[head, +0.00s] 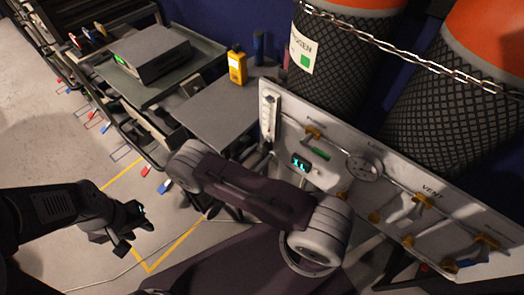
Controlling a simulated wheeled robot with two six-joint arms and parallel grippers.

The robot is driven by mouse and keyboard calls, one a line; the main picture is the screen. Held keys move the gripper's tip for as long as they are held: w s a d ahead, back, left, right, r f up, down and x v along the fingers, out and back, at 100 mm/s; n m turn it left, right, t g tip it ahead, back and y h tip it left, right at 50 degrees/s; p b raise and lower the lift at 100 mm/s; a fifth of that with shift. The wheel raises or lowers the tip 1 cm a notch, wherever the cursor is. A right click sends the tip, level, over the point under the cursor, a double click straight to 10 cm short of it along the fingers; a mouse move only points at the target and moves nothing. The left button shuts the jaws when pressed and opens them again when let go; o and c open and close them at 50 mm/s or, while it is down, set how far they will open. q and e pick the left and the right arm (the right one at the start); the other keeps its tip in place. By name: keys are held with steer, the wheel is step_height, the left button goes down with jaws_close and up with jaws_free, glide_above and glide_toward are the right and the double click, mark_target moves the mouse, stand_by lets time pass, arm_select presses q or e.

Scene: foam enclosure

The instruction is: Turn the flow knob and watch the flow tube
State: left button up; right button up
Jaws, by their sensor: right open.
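The flow tube (269,112) is a narrow upright clear tube on the left end of the white panel (405,190). Its scale is too small to read. I cannot make out the flow knob; the area below the tube is dark and partly behind my right arm. My left gripper (132,228) is over the floor at the left, well apart from the panel. It looks empty; its jaw opening is unclear.
Chained cylinders (345,65) stand behind. Floor at left is mostly clear.

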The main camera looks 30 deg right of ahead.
steer(key=shift+x, duration=0.9)
jaws_close()
steer(key=n, duration=0.4)
steer(key=shift+s+n+p, duration=0.1)
steer(key=shift+n+p, duration=0.2)
steer(key=n, duration=0.5)
steer(key=shift+n, duration=0.3)
